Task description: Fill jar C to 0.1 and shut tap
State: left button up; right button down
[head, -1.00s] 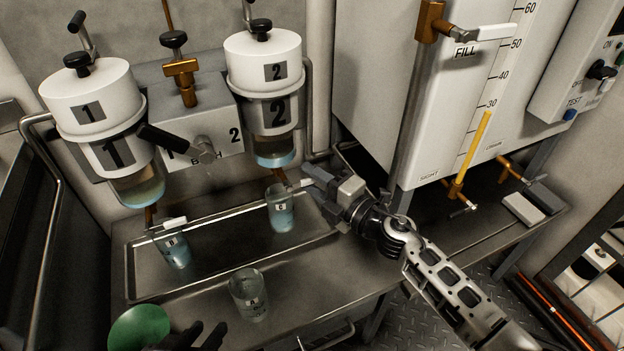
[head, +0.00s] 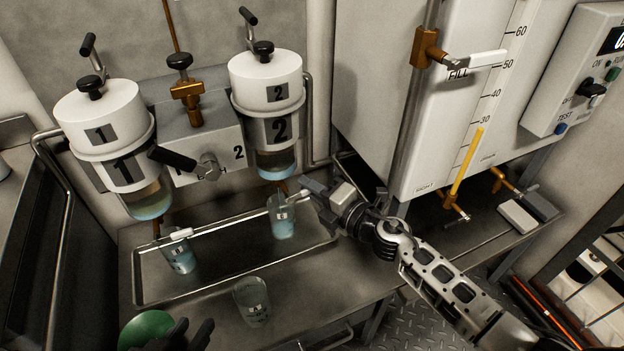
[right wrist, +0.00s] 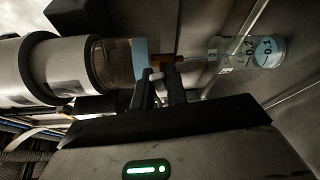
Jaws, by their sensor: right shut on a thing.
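A clear jar (head: 282,222) with pale blue liquid in its lower part stands under the outlet of unit 2 (head: 268,110); its letter is too small to read surely. In the right wrist view this jar (right wrist: 247,52) shows marks 0.2 and 0.1, with blue around the 0.1 mark; the exact level is unclear. My right gripper (head: 306,192) is shut on the white tap handle (right wrist: 156,75) of unit 2, beside the jar. My left gripper (head: 192,333) is at the bottom edge, its dark fingers apart and empty.
Another jar (head: 180,252) with blue liquid stands under unit 1 (head: 105,140), in the same metal tray (head: 240,265). A third jar (head: 252,300) stands on the bench in front. A green disc (head: 147,328) lies by my left gripper. A white tank (head: 410,130) stands at right.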

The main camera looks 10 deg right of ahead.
jog(key=shift+r+n+p, duration=0.5)
jog(key=shift+r+p, duration=0.15)
jog(key=shift+a+f+n+h+p, duration=0.1)
jog(key=shift+n+h+p, duration=0.3)
jog(key=shift+p, duration=0.2)
pick_arm(q)
jog(key=r, duration=0.3)
jog(key=shift+a, duration=0.3)
pick_arm(e)
jog(key=shift+f, duration=0.1)
pick_arm(q)
jog(key=shift+s+f, duration=0.1)
pick_arm(e)
jog(key=c, duration=1.4)
grip_release()
jog(key=shift+s, duration=0.1)
pick_arm(q)
jog(key=shift+b, duration=0.35)
pick_arm(e)
jog(key=v, duration=1.5)
jog(key=shift+s+d+r, duration=0.2)
jog(key=shift+d+r, duration=0.15)
jog(key=shift+d, duration=0.05)
